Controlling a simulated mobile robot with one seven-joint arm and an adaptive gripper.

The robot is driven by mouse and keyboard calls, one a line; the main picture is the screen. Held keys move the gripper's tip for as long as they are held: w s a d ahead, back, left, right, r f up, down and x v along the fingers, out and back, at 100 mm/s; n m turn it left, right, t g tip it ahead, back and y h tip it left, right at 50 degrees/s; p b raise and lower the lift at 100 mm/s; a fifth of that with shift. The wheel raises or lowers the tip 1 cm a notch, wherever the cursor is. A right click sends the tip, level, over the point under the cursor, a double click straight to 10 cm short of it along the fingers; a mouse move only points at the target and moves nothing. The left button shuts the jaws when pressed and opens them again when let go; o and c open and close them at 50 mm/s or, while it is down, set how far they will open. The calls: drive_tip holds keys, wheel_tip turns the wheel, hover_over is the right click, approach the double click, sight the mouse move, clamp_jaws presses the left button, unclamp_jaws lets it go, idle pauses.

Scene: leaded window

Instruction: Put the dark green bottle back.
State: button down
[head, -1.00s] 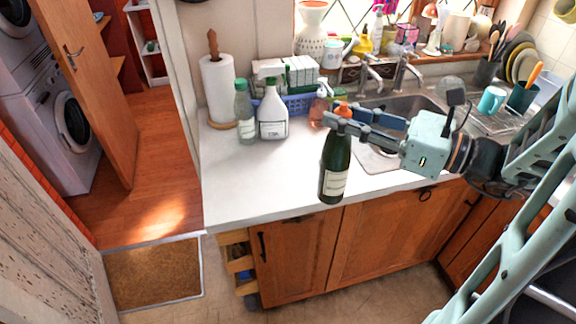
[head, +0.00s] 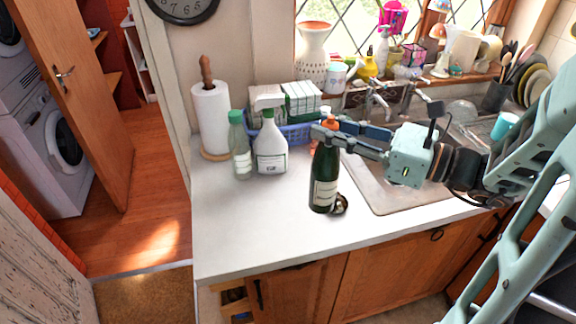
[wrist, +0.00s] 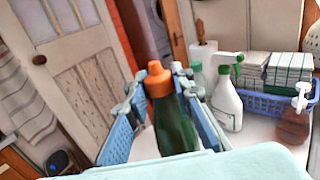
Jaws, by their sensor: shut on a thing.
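The dark green bottle (head: 323,180) has an orange cap and a pale label. It is upright in the head view, in front of the sink's left end. My gripper (head: 326,136) is shut on its upper part, just below the cap. In the wrist view the bottle (wrist: 174,124) stands between the two blue fingers of my gripper (wrist: 158,115), and its lower part is hidden. The base shows against the white countertop (head: 255,220); I cannot tell whether it touches.
A small round dark metallic thing (head: 340,204) is by the bottle's base. A white spray bottle (head: 270,145), a clear green-capped bottle (head: 240,150), a paper towel roll (head: 211,115) and a blue basket (head: 295,132) stand behind. The counter's left front is clear.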

drive_tip(key=w+a+f, duration=0.8)
drive_tip(key=f, duration=0.3)
drive_tip(key=shift+f, duration=0.4)
drive_tip(key=shift+w, duration=0.1)
drive_tip(key=shift+f, duration=0.2)
drive_tip(key=c, duration=1.7)
unclamp_jaws()
drive_tip(key=b+v, duration=0.1)
drive_tip(key=v, duration=1.1)
drive_tip(key=shift+r, duration=0.15)
